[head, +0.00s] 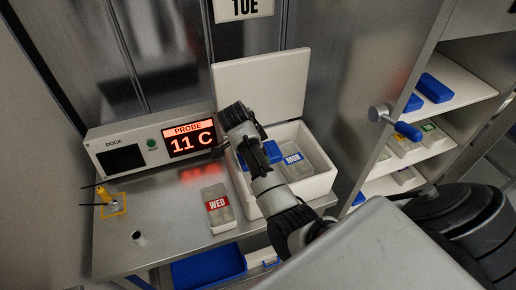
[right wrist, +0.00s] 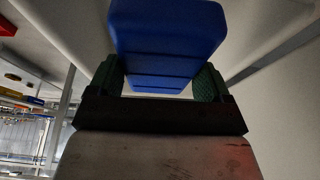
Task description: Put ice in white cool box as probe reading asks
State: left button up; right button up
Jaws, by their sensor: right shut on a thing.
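The white cool box (head: 320,188) stands open on the steel counter, its lid (head: 262,80) raised behind. A clear tray labelled MON (head: 293,158) sits inside. The probe display (head: 190,139) reads 11 C in red. My right arm reaches over the box. My right gripper (right wrist: 162,82) is shut on a blue ice pack (right wrist: 168,35), held between green-padded fingers. Blue also shows at the box's left side in the head view (head: 270,149), partly hidden by my arm. I cannot tell whether the pack touches anything beneath. My left gripper is not in view.
A tray labelled WED (head: 217,206) stands left of the box. A yellow probe (head: 104,195) is at the counter's left. Right shelves hold blue packs (head: 434,88) and trays (head: 428,135). A blue bin (head: 208,268) is below the counter. A door handle (head: 397,122) juts out at right.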

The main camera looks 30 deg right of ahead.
jog(key=shift+f, duration=0.55)
jog(key=o, duration=1)
jog(key=shift+r, duration=0.1)
jog(key=shift+r, duration=0.25)
jog(key=v, duration=1.2)
jog(key=shift+r, duration=0.2)
jog(key=shift+a, duration=0.1)
